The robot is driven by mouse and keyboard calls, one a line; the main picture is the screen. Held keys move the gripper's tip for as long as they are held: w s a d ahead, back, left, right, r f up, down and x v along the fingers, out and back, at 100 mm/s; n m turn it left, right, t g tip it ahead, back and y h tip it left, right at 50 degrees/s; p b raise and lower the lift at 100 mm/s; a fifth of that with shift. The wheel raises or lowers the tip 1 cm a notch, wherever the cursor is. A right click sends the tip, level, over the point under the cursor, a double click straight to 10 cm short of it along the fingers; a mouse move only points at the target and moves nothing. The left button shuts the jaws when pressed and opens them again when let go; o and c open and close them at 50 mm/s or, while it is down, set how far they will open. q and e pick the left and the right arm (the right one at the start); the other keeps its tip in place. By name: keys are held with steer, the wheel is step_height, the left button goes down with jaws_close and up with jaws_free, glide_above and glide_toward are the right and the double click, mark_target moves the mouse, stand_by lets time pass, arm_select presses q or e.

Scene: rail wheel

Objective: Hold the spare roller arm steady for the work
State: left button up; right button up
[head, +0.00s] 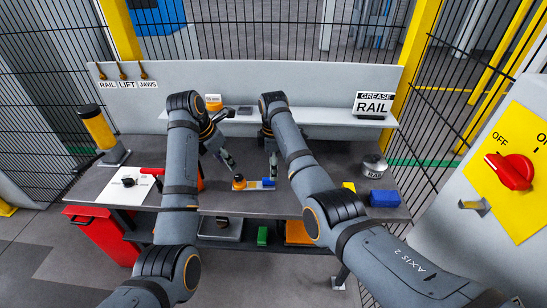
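A small part with an orange round end and a blue end (254,184) lies on the grey workbench (215,199), near its middle. It may be the spare roller arm, but I cannot tell for sure at this size. My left gripper (228,162) hangs above the bench, up and to the left of this part, apart from it. My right gripper (272,168) points down just above the blue end; I cannot tell whether it touches. The fingers of both grippers are too small to show whether they are open or shut.
A yellow cylinder (97,128) stands at the bench's left, near a white panel with a red handle (158,172). A round metal tin (374,166) and a blue block (384,198) sit at the right. A shelf (315,116) runs behind. A red switch (510,171) is far right.

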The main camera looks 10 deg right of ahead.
mark_target(238, 177)
step_height(238, 177, down, 6)
steer(key=shift+f, duration=0.2)
arm_select(q)
steer(key=shift+s, duration=0.1)
arm_select(e)
steer(key=shift+s, duration=0.1)
jaws_close()
stand_by(1.2)
arm_select(q)
steer(key=shift+o, duration=0.8)
steer(key=shift+r, duration=0.1)
steer(key=shift+o, duration=0.6)
steer(key=shift+s+a+r+m+h, duration=0.15)
steer(key=shift+s+a+r, duration=0.2)
steer(key=shift+r, duration=0.3)
steer(key=shift+s+a+r+m+h, duration=0.15)
steer(key=shift+a+r, duration=0.25)
steer(key=shift+r, duration=0.2)
steer(key=x, duration=1.2)
steer(key=shift+w, duration=0.15)
